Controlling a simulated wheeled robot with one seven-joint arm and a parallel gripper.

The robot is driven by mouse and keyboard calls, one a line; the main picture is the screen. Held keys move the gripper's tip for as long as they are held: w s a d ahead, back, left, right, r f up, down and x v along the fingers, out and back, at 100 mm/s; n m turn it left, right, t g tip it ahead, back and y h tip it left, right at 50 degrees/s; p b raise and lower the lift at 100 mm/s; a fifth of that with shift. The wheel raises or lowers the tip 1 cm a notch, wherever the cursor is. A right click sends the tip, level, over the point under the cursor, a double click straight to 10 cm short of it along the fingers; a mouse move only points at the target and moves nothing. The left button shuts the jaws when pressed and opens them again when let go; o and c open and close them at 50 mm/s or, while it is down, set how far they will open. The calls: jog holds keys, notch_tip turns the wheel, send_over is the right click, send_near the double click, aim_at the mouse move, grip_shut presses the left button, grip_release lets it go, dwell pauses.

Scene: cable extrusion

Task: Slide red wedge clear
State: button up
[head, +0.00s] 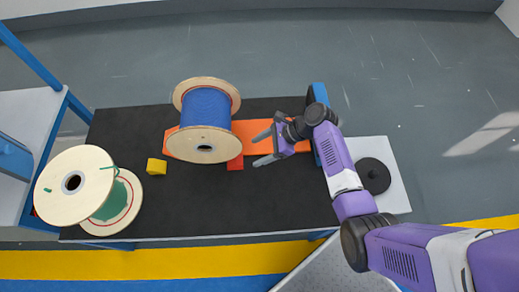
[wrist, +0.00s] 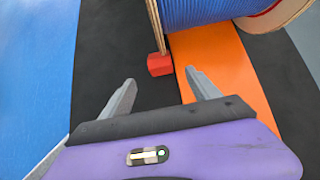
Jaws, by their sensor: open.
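The red wedge (head: 235,163) is a small red block on the black mat, against the near right side of the blue cable spool (head: 207,108). In the wrist view the red wedge (wrist: 160,65) sits at the spool's wooden flange, beside the orange strip; whether it touches the flange I cannot tell. My gripper (head: 262,147) is open and empty, to the right of the wedge over the orange strip. In the wrist view my gripper's fingertips (wrist: 160,76) point toward the wedge, with a gap between.
The orange strip (head: 275,138) runs under the spool to a blue upright piece (head: 319,95). A yellow block (head: 157,166) lies left of the spool. A green cable spool (head: 110,205) stands at the left edge. The black mat (head: 240,205) is clear in front.

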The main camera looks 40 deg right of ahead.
aim_at(242, 159)
jog(key=shift+b+x, duration=0.95)
jog(key=shift+x, duration=2.95)
jog(key=shift+c, duration=0.4)
jog(key=c, duration=1.4)
